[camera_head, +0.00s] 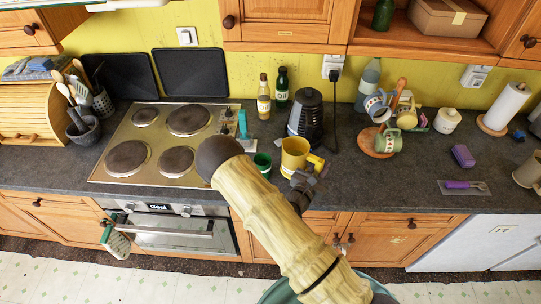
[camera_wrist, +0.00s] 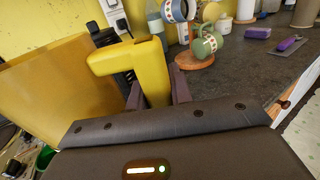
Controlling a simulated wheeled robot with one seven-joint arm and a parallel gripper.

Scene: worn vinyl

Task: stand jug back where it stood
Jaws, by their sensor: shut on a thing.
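The yellow jug (camera_head: 294,153) is in the head view near the front of the dark counter, right of the hob. My gripper (camera_head: 311,174) is at its right side, shut on the jug's handle. In the wrist view the jug's body (camera_wrist: 48,88) fills the left side, and its handle (camera_wrist: 122,58) runs between the two fingers of my gripper (camera_wrist: 158,90). The jug looks about upright. Its base is hidden, so I cannot tell whether it touches the counter.
A green cup (camera_head: 262,162) stands just left of the jug. A black kettle (camera_head: 311,118) stands behind it. A mug tree (camera_head: 381,142) with several mugs is to the right. The counter between the jug and the mug tree looks clear.

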